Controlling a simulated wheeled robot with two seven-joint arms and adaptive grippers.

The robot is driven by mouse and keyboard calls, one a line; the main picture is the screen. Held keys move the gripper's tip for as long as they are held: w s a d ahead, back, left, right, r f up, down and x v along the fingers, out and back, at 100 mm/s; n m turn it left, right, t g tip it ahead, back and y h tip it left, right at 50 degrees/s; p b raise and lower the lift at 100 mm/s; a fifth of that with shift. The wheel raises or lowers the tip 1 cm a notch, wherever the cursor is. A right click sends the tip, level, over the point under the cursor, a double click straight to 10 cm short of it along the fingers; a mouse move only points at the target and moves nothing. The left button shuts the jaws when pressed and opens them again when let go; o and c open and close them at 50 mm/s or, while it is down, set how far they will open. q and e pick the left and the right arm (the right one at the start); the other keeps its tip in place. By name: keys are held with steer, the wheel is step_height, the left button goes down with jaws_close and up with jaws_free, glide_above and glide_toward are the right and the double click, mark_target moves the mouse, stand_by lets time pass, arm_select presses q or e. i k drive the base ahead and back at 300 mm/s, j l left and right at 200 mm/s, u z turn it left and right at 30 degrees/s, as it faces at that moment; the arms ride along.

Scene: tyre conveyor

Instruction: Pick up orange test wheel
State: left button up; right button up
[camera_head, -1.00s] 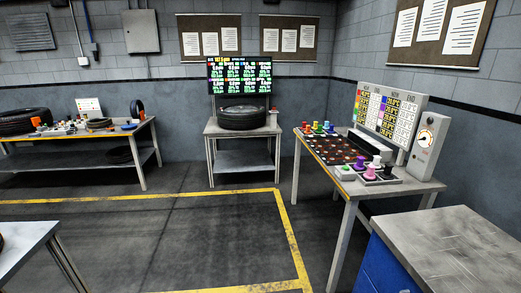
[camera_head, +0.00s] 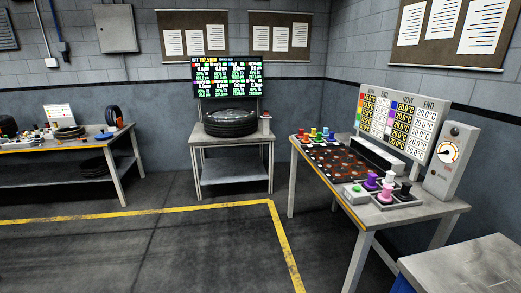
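I cannot make out an orange test wheel for certain. Several small coloured pieces (camera_head: 315,134) stand along the back left edge of the right-hand table; they are too small to tell their shape. More coloured pieces, purple (camera_head: 371,181), pink (camera_head: 386,190), white and black, stand at that table's front. A small upright wheel (camera_head: 114,117) with a dark rim stands on the left bench, with a bit of orange beside it. Neither of my grippers is in view.
The right-hand table (camera_head: 415,212) carries a dark board with round spots (camera_head: 340,162), a temperature display (camera_head: 393,128) and a gauge box (camera_head: 451,160). A big tyre (camera_head: 230,123) lies on the back stand. A grey-topped cabinet (camera_head: 470,268) is at lower right. The yellow-lined floor (camera_head: 150,245) is clear.

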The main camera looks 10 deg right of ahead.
mark_target(305, 141)
steer(key=i+j+z, duration=0.15)
steer(key=i+z, duration=0.25)
steer(key=i, duration=0.4)
steer(key=i+z, duration=0.7)
steer(key=i+j+z, duration=0.15)
steer(key=z, duration=0.2)
